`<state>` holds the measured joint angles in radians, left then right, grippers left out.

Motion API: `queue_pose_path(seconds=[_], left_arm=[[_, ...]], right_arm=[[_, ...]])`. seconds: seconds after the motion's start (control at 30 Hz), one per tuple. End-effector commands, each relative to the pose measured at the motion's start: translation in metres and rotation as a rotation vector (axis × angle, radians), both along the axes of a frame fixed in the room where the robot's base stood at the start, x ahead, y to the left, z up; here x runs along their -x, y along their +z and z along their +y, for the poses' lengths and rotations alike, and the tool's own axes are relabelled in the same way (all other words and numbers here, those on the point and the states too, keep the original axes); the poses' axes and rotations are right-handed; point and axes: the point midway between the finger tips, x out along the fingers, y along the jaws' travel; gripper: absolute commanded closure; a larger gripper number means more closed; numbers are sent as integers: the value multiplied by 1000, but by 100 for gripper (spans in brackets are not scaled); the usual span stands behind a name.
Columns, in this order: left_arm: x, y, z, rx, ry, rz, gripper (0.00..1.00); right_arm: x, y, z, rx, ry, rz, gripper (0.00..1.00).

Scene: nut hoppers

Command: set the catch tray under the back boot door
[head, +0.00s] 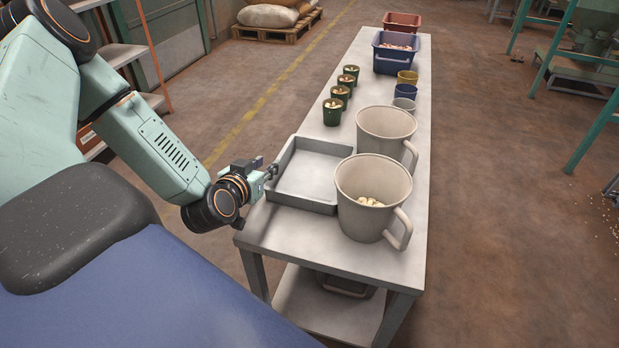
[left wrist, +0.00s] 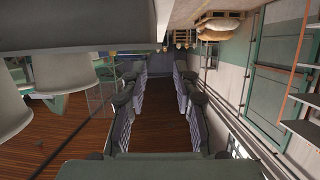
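The catch tray is probably the shallow grey metal tray (head: 305,188) lying flat and empty at the near left of the long table (head: 395,262). My left gripper (head: 271,171) is at the tray's left wall, its fingertips by the rim. In the left wrist view, which is upside down, the two fingers of the left gripper (left wrist: 158,72) stand apart with floor showing between them. A grey slab fills the top there, close to the fingertips; I cannot tell whether they touch the tray. No boot door can be made out. My right gripper is not in view.
Two large beige mugs (head: 372,185) stand close along the tray's right side; the nearer holds pale nuts. Several green cups (head: 332,112), small pots and a blue bin (head: 396,55) stand farther back. Green-framed machinery (head: 592,85) stands at right. The floor between is mostly clear.

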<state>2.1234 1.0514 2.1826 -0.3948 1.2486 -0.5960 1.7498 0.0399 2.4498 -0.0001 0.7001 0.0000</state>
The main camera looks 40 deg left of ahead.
Motion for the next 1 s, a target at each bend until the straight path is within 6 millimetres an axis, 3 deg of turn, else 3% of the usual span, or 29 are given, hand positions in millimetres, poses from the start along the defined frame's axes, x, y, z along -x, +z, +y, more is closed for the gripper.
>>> queue_pose_path(seconds=[0.6,0.97,1.0], left_arm=[[-48,-28,7,-1,-1,-2,71],[-53,-27,9,2,0,-2,71],[-53,-27,9,2,0,-2,74]], right_arm=[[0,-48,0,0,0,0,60],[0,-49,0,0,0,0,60],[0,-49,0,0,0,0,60]])
